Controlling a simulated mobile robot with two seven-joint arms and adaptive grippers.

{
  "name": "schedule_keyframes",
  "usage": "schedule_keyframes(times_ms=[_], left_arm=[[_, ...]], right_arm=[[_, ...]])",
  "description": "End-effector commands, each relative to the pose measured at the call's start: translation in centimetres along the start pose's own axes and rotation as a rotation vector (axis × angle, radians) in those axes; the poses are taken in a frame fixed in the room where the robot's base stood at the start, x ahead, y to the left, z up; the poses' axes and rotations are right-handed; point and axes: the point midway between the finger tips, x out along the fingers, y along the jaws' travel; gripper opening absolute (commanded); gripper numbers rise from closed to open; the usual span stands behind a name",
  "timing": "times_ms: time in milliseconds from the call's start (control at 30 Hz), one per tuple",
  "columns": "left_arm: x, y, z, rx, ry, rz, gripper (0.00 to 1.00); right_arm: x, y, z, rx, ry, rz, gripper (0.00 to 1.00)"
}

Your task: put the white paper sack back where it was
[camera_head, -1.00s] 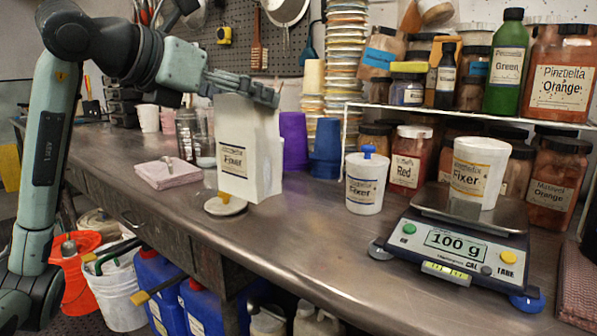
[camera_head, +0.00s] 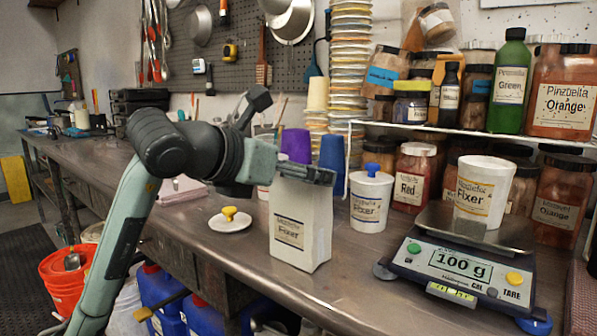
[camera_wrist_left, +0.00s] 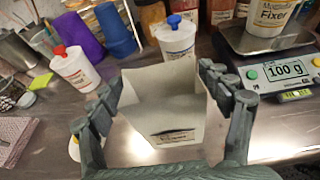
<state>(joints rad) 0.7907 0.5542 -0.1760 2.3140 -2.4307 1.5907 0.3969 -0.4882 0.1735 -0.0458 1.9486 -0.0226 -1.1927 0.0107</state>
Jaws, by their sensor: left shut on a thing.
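The white paper sack (camera_head: 300,222) with a Fixer label is upright and open-topped near the front of the metal bench. I cannot tell whether its base touches the bench. My left gripper (camera_head: 325,176) is shut on its upper part. In the left wrist view the sack (camera_wrist_left: 160,118) sits between the two fingers of the left gripper (camera_wrist_left: 165,92), and its inside looks pale. My right gripper is not in view.
A white lid with a yellow knob (camera_head: 230,221) lies left of the sack. A blue-knobbed Fixer tub (camera_head: 369,205) stands close behind on the right. The scale (camera_head: 455,262), reading 100 g, carries a white Fixer cup (camera_head: 482,190). The bench's front edge is close.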

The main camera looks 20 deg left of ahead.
Motion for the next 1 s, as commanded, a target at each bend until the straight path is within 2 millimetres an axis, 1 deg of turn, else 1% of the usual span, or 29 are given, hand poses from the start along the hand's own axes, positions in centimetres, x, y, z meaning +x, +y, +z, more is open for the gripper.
schedule_keyframes(times_ms=[233, 267, 400, 700, 833, 900, 1000], left_arm=[[0.1, 0.1, -0.2, 0.000, -0.001, 0.001, 0.19], [0.1, 0.0, -0.2, 0.000, 0.001, 0.001, 0.82], [0.1, 0.0, -0.2, 0.000, 0.001, 0.001, 0.99], [0.1, 0.0, -0.2, 0.000, 0.001, 0.001, 0.99], [-0.1, 0.0, 0.2, -0.001, 0.001, 0.000, 0.99], [-0.9, 0.1, 0.1, 0.001, -0.003, 0.003, 0.99], [-2.7, 0.1, 0.1, 0.002, -0.003, 0.003, 0.99]], right_arm=[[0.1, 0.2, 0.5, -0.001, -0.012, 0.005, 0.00], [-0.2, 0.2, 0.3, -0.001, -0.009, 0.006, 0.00], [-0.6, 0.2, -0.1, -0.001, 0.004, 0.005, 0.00], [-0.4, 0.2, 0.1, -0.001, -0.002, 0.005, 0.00], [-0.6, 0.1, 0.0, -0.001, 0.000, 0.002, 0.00], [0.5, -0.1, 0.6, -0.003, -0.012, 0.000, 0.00], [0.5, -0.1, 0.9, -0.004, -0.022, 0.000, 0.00]])
